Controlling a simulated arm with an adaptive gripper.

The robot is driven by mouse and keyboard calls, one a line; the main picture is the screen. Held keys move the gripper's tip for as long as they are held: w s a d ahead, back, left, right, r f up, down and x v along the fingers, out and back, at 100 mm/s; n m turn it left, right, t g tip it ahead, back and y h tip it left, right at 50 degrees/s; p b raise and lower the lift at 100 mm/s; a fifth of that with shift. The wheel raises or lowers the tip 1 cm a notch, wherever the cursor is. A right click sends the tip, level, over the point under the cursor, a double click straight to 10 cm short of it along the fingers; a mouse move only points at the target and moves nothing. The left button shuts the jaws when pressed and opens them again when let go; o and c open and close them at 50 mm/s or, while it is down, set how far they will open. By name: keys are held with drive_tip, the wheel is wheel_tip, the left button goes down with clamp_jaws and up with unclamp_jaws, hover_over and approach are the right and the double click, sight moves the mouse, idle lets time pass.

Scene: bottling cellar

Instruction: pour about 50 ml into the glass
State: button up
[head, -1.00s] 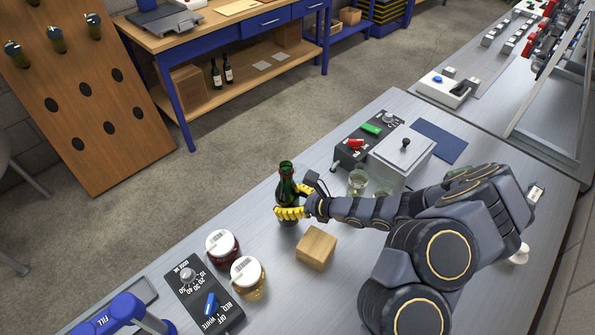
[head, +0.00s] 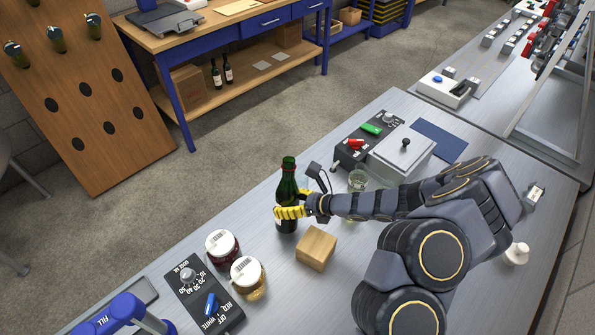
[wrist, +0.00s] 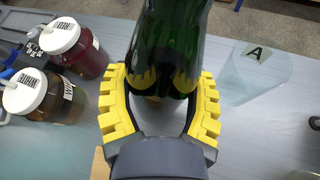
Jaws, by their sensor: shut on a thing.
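A dark green bottle (head: 288,183) stands about upright near the bench's far edge in the head view. My gripper (head: 290,212) has its yellow fingers shut around the bottle's body. In the wrist view the bottle (wrist: 172,45) sits between the yellow fingers (wrist: 160,95). I cannot tell whether its base touches the bench. A clear glass (head: 357,181) stands to the right of the bottle, beyond my forearm. The wrist view shows a clear glass marked A (wrist: 254,72) to the right of the bottle; its fill level is unclear.
A wooden block (head: 317,248) lies just in front of the bottle. Two white-lidded jars, one dark red (head: 222,248) and one amber (head: 248,278), stand left of it, beside a dial panel (head: 205,295). A grey lidded box (head: 402,153) stands behind the glass.

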sight(285, 205)
drive_tip(key=shift+s+m+g, duration=0.1)
drive_tip(key=shift+m+g, duration=0.5)
drive_tip(key=shift+m, duration=0.1)
drive_tip(key=shift+f+m+g, duration=0.3)
drive_tip(key=shift+m+g, duration=0.4)
drive_tip(key=shift+m, duration=0.2)
drive_tip(key=shift+s+a+f+m+g+y, duration=0.1)
drive_tip(key=shift+s+f+m+g+y, duration=0.15)
drive_tip(key=shift+s+m+g, duration=0.2)
drive_tip(key=shift+s+a+f+m+g+y, duration=0.1)
drive_tip(key=shift+s+f+m+g+y, duration=0.15)
drive_tip(key=shift+m+g, duration=0.5)
drive_tip(key=shift+m, duration=0.3)
drive_tip(key=r, duration=0.4)
drive_tip(key=shift+s, duration=0.4)
drive_tip(key=shift+s+a+f+g+y, duration=0.15)
drive_tip(key=shift+f+g+y, duration=0.15)
drive_tip(key=shift+f, duration=0.15)
drive_tip(key=shift+s+f+m, duration=0.1)
drive_tip(key=shift+f+m, duration=0.5)
drive_tip(key=shift+f, duration=0.1)
drive_tip(key=shift+w+r+m+g+y, duration=0.15)
drive_tip(key=shift+w+m+g+y, duration=0.15)
drive_tip(key=shift+m+g, duration=0.2)
drive_tip(key=shift+r+m+g, duration=0.3)
drive_tip(key=shift+r, duration=0.15)
